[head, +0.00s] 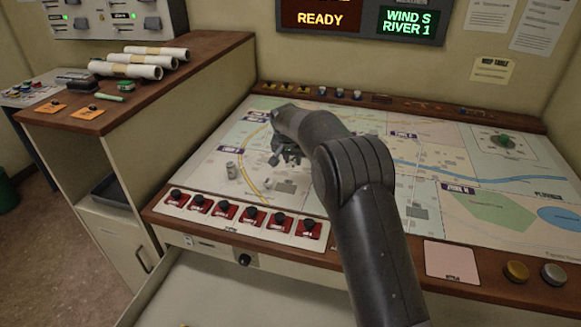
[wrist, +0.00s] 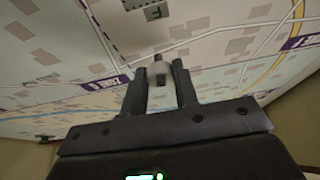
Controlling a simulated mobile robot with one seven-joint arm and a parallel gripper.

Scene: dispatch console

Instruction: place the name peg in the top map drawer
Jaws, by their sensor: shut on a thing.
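My gripper (head: 287,158) is low over the left part of the map table, partly hidden by my own arm. The map surface lies beyond the fingertips. Under the table's front edge, a pale drawer (head: 235,295) stands out towards me at the bottom of the head view. A black knob (head: 244,259) and a small label (head: 205,243) show on the front above it.
A small grey cylinder (head: 231,169) stands on the map (head: 450,155) left of my gripper. A row of red blocks with black knobs (head: 224,210) lines the front edge. Paper rolls (head: 125,69) lie on the side cabinet. Much of the map at right is clear.

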